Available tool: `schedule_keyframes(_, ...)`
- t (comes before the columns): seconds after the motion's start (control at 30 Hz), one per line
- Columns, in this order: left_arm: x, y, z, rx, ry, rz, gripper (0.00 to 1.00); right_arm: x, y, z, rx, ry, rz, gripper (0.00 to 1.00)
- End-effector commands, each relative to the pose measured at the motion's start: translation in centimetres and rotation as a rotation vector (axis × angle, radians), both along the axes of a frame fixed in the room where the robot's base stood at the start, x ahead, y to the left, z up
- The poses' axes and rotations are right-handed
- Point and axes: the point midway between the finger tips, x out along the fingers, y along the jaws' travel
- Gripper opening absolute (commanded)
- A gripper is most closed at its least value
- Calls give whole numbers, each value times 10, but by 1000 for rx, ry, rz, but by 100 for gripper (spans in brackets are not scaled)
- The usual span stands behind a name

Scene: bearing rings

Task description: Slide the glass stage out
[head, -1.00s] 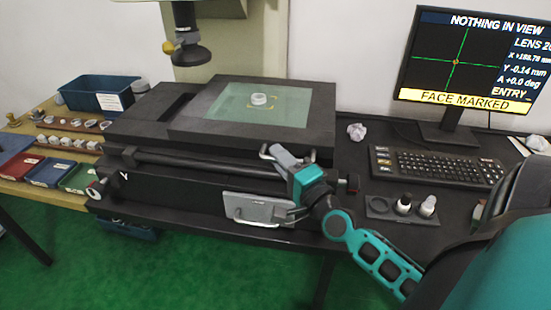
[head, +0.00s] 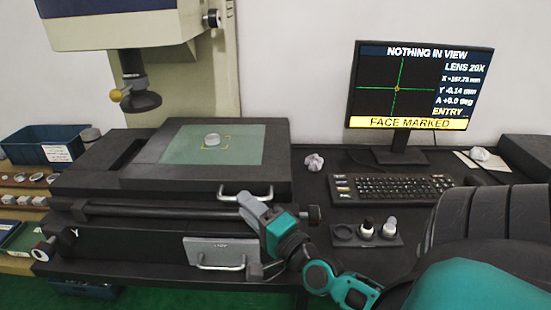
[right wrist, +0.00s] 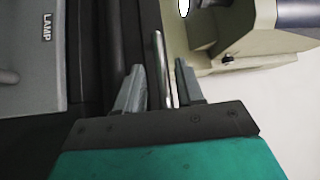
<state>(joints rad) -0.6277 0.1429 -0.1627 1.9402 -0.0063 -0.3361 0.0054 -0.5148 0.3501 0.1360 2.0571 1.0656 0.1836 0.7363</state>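The glass stage is a black frame (head: 150,171) with a greenish glass plate (head: 180,153) on top of the measuring machine. A pale ring (head: 212,140) lies on the glass inside yellow corner marks. A metal bar handle (head: 228,197) is on the stage's front face. My right gripper (head: 243,203) is at this handle. In the right wrist view the handle bar (right wrist: 162,70) runs between the two fingers (right wrist: 160,88), with narrow gaps visible beside it, so the fingers look open around it. My left gripper is not in view.
A LAMP panel (head: 215,247) with its own handle is below the stage. A lens head (head: 140,101) hangs behind it. Bins and rings stand left.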

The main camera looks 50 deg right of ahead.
Motion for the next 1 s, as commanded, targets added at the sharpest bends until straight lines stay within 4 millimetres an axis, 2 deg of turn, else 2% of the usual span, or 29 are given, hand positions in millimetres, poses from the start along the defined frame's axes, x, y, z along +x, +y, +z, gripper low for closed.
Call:
schedule_keyframes(0.2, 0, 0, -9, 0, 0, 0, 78, -39, 3, -7, -2, 4, 2, 37)
schedule_keyframes(0.5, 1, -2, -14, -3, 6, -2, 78, -79, 6, -12, -1, 3, 0, 37)
schedule_keyframes(0.7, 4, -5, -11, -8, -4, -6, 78, -90, 7, -11, 0, -1, 1, 37)
schedule_keyframes(1.0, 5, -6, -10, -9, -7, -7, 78, -91, 7, -11, 1, -1, 1, 37)
